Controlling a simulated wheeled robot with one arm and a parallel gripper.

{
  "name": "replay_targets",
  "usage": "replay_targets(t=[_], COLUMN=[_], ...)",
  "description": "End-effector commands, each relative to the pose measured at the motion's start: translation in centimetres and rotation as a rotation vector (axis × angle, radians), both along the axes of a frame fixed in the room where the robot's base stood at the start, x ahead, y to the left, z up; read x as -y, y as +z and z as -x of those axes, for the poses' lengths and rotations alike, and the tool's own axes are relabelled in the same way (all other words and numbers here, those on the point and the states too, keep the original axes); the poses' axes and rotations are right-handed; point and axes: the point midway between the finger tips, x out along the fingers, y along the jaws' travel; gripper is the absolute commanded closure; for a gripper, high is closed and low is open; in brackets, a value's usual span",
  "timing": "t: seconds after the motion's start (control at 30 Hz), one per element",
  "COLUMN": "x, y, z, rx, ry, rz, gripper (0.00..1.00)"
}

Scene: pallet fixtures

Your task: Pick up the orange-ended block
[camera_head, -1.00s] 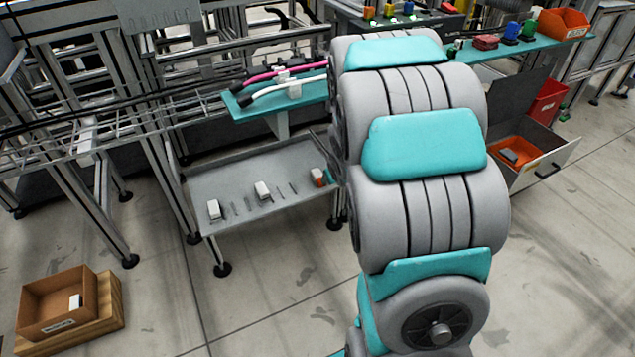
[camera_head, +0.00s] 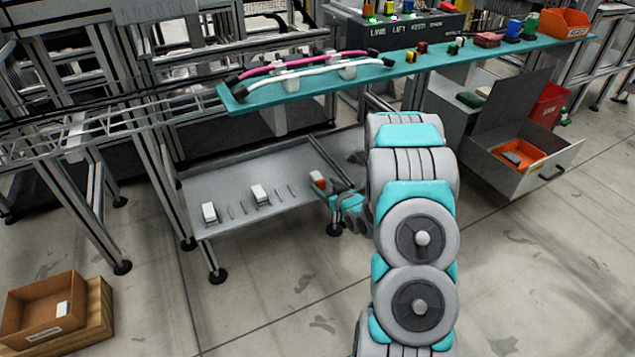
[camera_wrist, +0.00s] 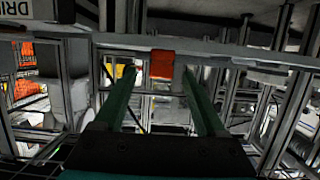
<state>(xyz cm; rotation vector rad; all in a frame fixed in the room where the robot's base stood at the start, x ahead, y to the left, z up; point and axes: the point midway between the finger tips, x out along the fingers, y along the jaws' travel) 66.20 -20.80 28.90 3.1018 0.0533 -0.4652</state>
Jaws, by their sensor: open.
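The orange-ended block (camera_head: 318,181) stands at the right end of the low grey tray (camera_head: 225,178) in the head view. Its orange end (camera_wrist: 162,65) faces the wrist camera, ahead of and roughly between the fingertips. My gripper (camera_head: 330,188) is at the tray's right edge, close beside the block. In the wrist view, the two green fingers of my gripper (camera_wrist: 159,74) are apart. I cannot tell whether either finger touches the block. Part of the block is hidden by the gripper in the head view.
Two white blocks, one at the left (camera_head: 209,213) and one in the middle (camera_head: 260,195), share the tray with thin pins. A teal shelf (camera_head: 415,68) with hoses overhangs behind. An open drawer (camera_head: 545,168) is at right; a cardboard box (camera_head: 40,310) is at lower left.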

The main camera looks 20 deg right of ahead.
Motion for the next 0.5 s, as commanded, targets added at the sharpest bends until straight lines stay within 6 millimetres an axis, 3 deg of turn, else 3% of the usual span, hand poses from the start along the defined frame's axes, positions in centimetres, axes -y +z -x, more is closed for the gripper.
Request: replay_targets(t=[0.5], x=[-0.3], y=[-1.8], z=[-5.2], rx=[0.000], ry=[0.000], rz=[0.000], gripper=[0.27])
